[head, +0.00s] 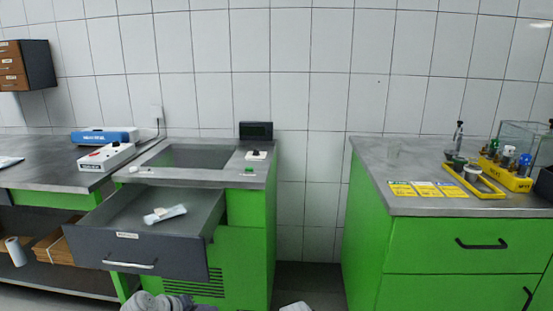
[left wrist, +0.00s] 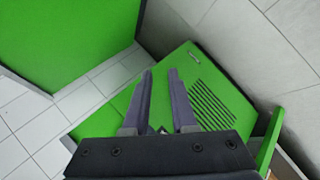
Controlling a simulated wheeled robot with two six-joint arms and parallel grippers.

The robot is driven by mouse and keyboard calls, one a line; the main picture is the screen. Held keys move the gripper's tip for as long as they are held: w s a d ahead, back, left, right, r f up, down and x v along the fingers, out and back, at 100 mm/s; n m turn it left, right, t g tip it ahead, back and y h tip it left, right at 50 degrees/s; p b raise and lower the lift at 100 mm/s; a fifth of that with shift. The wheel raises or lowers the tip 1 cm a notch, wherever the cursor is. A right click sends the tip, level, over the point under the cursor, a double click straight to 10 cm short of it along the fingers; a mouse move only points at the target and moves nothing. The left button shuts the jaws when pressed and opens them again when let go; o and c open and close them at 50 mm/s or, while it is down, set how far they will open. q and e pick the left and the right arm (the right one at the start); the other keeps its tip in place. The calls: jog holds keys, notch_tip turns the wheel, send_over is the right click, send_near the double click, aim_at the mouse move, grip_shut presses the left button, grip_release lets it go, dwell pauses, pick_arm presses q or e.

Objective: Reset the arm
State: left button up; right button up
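My left gripper (left wrist: 161,72) shows in the left wrist view with its two dark fingers apart and nothing held between them. It points toward the green cabinet side with the black vent slots (left wrist: 211,104); the distance is hard to tell. In the head view a grey, rounded part at the bottom edge seems to be part of my arm, and its fingers do not show there. My right gripper is not seen in either view.
A grey drawer (head: 137,253) stands pulled out of the green cabinet, with a white packet (head: 165,214) inside. The right green counter (head: 350,160) holds yellow cards (head: 427,189) and a yellow tray (head: 475,184). A floor gap lies between the cabinets.

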pick_arm(q)
jog(key=s+d+f+m+g+y, duration=0.3)
jog(key=s+d+m+g, duration=0.15)
jog(key=s+d, duration=0.25)
jog(key=s+d+f+m+g+y, duration=0.3)
jog(key=s+d+f+m+y, duration=0.1)
jog(key=s+d+m, duration=0.25)
notch_tip(320, 180, up, 31)
jog(key=p, duration=3)
jog(key=shift+s+n, duration=0.15)
jog(key=shift+n, duration=0.25)
jog(key=shift+d, duration=0.1)
